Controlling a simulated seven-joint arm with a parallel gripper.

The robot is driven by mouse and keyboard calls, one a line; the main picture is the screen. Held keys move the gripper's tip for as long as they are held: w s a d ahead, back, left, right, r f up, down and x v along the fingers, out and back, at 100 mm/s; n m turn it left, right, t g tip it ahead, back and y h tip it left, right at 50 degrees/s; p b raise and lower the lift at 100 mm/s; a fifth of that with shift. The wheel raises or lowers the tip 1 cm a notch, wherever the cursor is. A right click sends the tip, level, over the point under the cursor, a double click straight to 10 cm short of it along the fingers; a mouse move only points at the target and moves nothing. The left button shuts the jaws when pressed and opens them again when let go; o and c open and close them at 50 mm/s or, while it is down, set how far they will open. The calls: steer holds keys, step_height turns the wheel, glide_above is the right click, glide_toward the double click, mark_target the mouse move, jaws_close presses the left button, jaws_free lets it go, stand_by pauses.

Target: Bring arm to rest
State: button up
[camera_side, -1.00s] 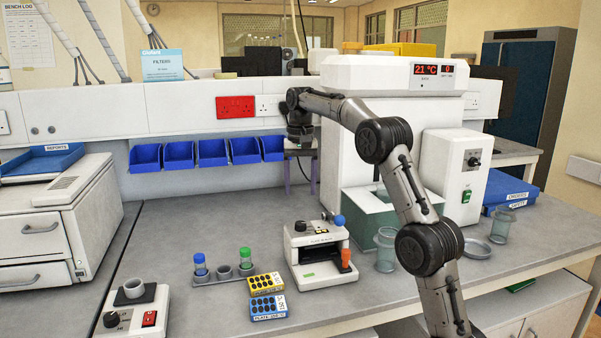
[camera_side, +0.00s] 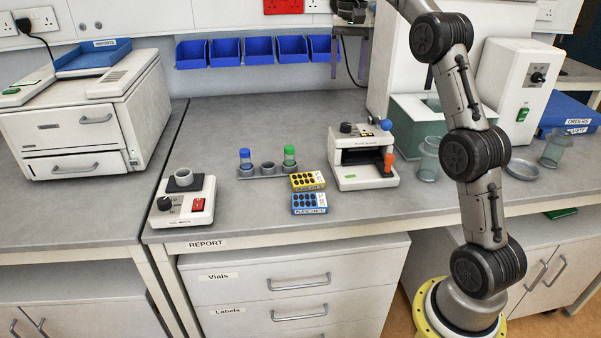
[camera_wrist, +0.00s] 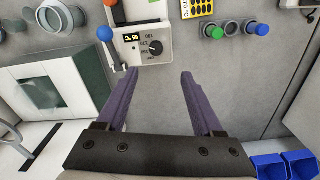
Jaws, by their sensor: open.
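My gripper (camera_side: 350,72) hangs high above the back of the bench, its purple fingers pointing down, just right of the blue bins. In the wrist view my gripper (camera_wrist: 158,75) has its two fingers well apart, with only bare grey benchtop between them. Nothing is held. The arm is raised and bent over the bench's right side. Below the fingers in the wrist view is the white press device (camera_wrist: 142,43) with a blue ball lever (camera_wrist: 105,33). The device (camera_side: 362,160) also stands mid-bench in the side view. The gripper's upper body is partly cut off in the side view.
A rack with a blue-capped vial (camera_side: 245,158) and a green-capped vial (camera_side: 290,157) stands beside yellow and blue plate boxes (camera_side: 309,203). A large white machine (camera_side: 395,60) and glass beakers (camera_side: 428,158) are at right.

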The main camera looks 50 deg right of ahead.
steer(key=s+a+r+n+t, duration=0.15)
steer(key=s+a+r, duration=0.25)
steer(key=a+r, duration=0.45)
steer(key=s+a+n+t, duration=0.1)
steer(key=s+a+n, duration=0.2)
steer(key=s+a, duration=0.65)
steer(key=s+a+f+n+t, duration=0.1)
steer(key=s+a+f+n, duration=0.2)
steer(key=s+f, duration=0.3)
steer(key=s+a+f+n+t, duration=0.2)
steer(key=s+f, duration=0.4)
steer(key=f, duration=0.6)
steer(key=shift+s+a+f+n, duration=0.2)
steer(key=shift+s+a+n, duration=0.2)
steer(key=shift+a+n, duration=0.6)
steer(key=shift+a, duration=0.15)
